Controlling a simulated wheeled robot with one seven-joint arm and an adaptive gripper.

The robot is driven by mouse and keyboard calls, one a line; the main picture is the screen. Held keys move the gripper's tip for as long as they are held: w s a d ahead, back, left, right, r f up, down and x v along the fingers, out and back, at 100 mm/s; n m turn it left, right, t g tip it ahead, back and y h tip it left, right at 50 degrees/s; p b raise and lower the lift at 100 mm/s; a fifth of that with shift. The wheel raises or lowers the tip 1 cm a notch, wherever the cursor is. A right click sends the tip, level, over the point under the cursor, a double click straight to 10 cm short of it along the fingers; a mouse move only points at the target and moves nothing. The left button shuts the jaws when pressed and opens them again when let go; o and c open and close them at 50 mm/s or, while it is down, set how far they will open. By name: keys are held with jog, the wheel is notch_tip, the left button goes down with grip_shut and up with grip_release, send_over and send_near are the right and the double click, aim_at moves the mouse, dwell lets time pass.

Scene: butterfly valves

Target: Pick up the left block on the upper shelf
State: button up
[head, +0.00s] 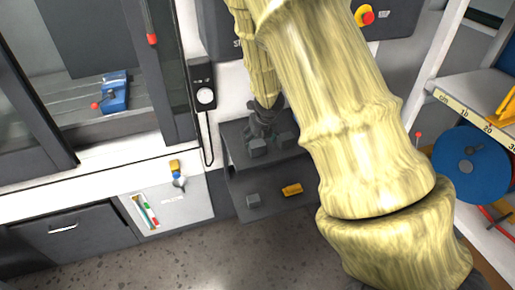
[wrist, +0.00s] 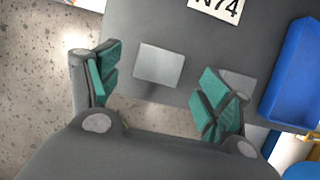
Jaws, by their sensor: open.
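The left block (head: 257,147) is a small grey cube on the dark upper shelf (head: 235,132) in the head view. A second grey block (head: 284,140) stands to its right. My gripper (head: 266,128) is over these two blocks. In the wrist view my gripper (wrist: 160,88) is open, with green-padded fingers. A grey block, apparently the left block (wrist: 160,65), shows between the fingers, a little beyond the tips in the picture; no contact is visible. The other block (wrist: 238,84) is partly hidden behind the right finger.
The lower shelf (head: 270,206) carries a grey block (head: 253,200) and a yellow block (head: 291,190). In the wrist view, an N74 label (wrist: 217,8) is at the top and a blue object (wrist: 293,70) at the right. Speckled floor (wrist: 45,85) is clear at the left.

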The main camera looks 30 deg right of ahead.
aim_at(257, 143)
jog(key=shift+p+x, duration=0.7)
jog(key=shift+x, duration=1.75)
jog(key=shift+s+a, duration=0.1)
jog(key=c, duration=1.4)
jog(key=shift+o, duration=0.2)
